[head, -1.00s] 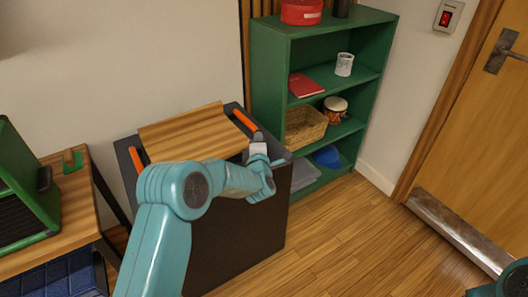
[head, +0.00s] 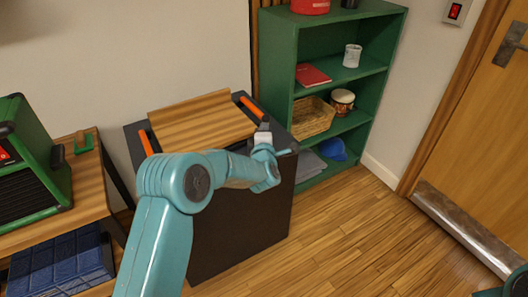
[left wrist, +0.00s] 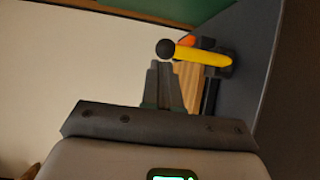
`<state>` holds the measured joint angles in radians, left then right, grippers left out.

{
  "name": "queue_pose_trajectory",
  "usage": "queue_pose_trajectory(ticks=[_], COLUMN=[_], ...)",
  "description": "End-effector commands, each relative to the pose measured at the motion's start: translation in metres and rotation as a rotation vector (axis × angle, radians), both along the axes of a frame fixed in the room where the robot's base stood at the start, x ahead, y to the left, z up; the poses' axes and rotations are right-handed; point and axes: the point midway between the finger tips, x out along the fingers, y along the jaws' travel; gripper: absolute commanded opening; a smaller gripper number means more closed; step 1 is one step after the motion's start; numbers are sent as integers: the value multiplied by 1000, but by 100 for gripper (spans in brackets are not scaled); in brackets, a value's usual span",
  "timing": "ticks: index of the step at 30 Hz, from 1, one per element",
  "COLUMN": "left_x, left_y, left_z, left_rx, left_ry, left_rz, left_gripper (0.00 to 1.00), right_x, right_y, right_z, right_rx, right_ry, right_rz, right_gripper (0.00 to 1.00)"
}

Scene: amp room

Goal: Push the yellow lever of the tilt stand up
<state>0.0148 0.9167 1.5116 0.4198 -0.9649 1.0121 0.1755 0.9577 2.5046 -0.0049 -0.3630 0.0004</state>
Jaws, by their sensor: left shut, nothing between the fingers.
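The tilt stand is a dark cabinet (head: 245,215) with a tilted wooden board (head: 200,122) and orange strips (head: 251,106) at the board's sides. Its yellow lever (left wrist: 203,55) shows in the left wrist view, with a black ball knob (left wrist: 165,49) at its left end and a dark mount at its right end. I cannot make the lever out in the head view. My left gripper (head: 263,129) is at the stand's right side, shut and empty. In the left wrist view its fingertips (left wrist: 163,64) lie just below the knob; contact cannot be told. My right gripper is out of view.
A green shelf (head: 280,75) stands close behind and right of the stand. A wooden table (head: 88,190) with a green amp (head: 32,150) is at left. Blue crate (head: 62,262) sits below it. Wooden floor (head: 370,235) is clear at right, before the door.

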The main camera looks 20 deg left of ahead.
Motion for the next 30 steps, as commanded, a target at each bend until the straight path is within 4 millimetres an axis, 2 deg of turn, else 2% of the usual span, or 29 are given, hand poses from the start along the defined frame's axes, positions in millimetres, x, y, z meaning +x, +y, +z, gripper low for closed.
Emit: queue_pose_trajectory(ticks=[2, 8, 18, 25, 29, 30], left_x=[-2, -27, -79, -90, -93, -100], left_y=[-1, -10, -28, -31, -14, -7], left_z=[1, 8, 19, 21, 23, 11], left_rx=[0, 1, 0, 1, 2, 6], left_ry=[0, 0, -1, 0, 36, 89], left_rz=[-2, -3, -3, 0, 30, 37], left_gripper=[0, 0, 0, 0, 0, 0], right_x=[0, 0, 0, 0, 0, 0], right_y=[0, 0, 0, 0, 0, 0], right_z=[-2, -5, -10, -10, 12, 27], right_rx=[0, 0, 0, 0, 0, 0], right_ry=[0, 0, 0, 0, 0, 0], right_rz=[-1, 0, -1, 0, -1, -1], right_gripper=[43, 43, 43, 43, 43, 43])
